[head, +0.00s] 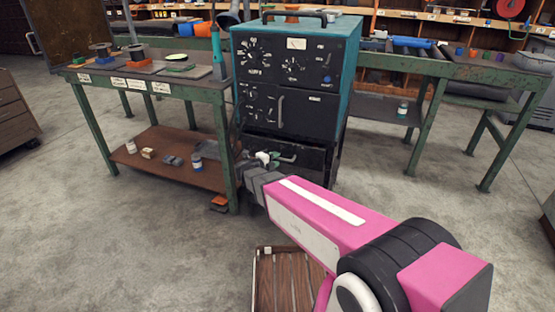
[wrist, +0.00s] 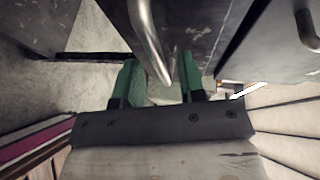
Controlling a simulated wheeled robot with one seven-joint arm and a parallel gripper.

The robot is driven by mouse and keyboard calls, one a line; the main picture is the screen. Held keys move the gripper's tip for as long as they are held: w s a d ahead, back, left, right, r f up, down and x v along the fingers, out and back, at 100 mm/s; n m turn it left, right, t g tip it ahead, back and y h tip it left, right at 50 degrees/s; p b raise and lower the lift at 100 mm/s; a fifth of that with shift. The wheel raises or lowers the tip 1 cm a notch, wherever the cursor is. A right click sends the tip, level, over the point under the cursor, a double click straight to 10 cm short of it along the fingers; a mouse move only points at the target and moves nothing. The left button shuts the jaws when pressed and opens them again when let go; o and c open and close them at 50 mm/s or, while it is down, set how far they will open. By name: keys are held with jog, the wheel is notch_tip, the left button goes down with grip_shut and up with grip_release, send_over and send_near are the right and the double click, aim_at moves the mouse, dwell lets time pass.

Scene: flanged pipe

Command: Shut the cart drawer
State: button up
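The cart (head: 290,85) is a teal-sided cabinet with black dial panels. Its drawer (head: 316,158) is the low dark front under the panels. It appears to stand out somewhat, but how far is hard to tell. The drawer's metal handle (head: 288,158) is partly hidden by my gripper (head: 266,158). In the wrist view, the handle (wrist: 148,35) is a curved bar in front of the scuffed drawer front (wrist: 195,25). The green fingers of my gripper (wrist: 160,82) are apart, with the bar's end between them. I cannot tell whether they touch it.
A green workbench (head: 150,85) with a brown lower shelf (head: 165,180) stands left of the cart. Another green table (head: 450,70) is at the right. A slatted wooden piece (head: 280,280) lies near my arm. Concrete floor (head: 100,240) is open at the left.

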aim_at(281, 152)
jog(key=shift+x, duration=1)
grip_shut()
jog(key=shift+w+d, duration=0.3)
jog(key=shift+w, duration=0.4)
jog(key=shift+w+d, duration=0.25)
jog(key=shift+w, duration=0.5)
jog(key=shift+w+d, duration=0.3)
jog(key=shift+w, duration=0.4)
grip_release()
